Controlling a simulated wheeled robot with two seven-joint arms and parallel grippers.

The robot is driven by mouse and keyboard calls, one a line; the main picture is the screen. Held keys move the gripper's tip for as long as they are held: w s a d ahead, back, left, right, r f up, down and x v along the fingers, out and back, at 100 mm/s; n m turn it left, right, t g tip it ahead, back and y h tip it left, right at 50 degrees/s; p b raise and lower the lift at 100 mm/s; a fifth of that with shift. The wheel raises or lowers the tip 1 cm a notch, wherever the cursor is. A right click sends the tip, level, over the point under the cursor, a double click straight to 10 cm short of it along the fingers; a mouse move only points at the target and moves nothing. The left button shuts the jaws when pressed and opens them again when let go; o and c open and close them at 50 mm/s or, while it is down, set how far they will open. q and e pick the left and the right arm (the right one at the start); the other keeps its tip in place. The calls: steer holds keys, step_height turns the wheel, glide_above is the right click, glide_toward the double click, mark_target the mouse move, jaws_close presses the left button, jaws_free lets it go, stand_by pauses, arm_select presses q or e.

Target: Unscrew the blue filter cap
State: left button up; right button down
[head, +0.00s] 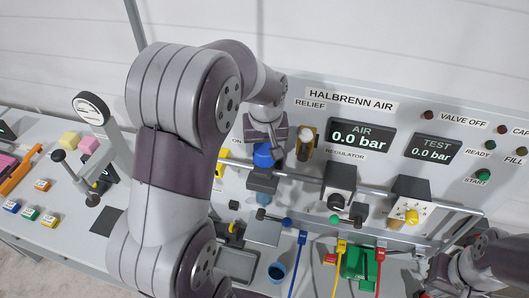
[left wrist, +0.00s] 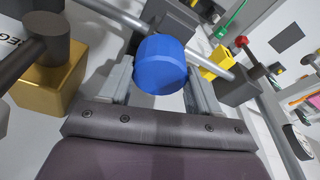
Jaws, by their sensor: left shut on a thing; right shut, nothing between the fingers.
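The blue filter cap (head: 262,159) sits at the filter on the panel's pipe, above a dark block (head: 262,180). My left gripper (head: 268,146) reaches down to it and is shut on it. In the left wrist view the blue cap (left wrist: 160,65) is between the two grey fingers (left wrist: 160,82), one on each side. Whether its thread is engaged cannot be seen. My right gripper (head: 440,282) is at the lower right, shut and empty, partly cut off by the frame edge.
A brass relief valve (head: 306,142) stands close right of the cap. The regulator (head: 340,182) and a yellow-knobbed valve (head: 408,215) are further right along the pipe. A blue cup (head: 277,271) and a grey tray (head: 238,265) are below. A lever press (head: 92,150) stands left.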

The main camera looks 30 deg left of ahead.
arm_select(q)
steer(key=shift+f+n+b, duration=0.15)
steer(key=shift+n+b, duration=0.2)
steer(key=shift+n, duration=1.15)
steer(key=shift+n+y, duration=0.3)
steer(key=shift+w+n+g+b, duration=0.1)
steer(key=shift+n+g+b, duration=0.25)
steer(key=shift+n, duration=0.95)
steer(key=shift+r+n, duration=0.2)
steer(key=shift+n, duration=0.4)
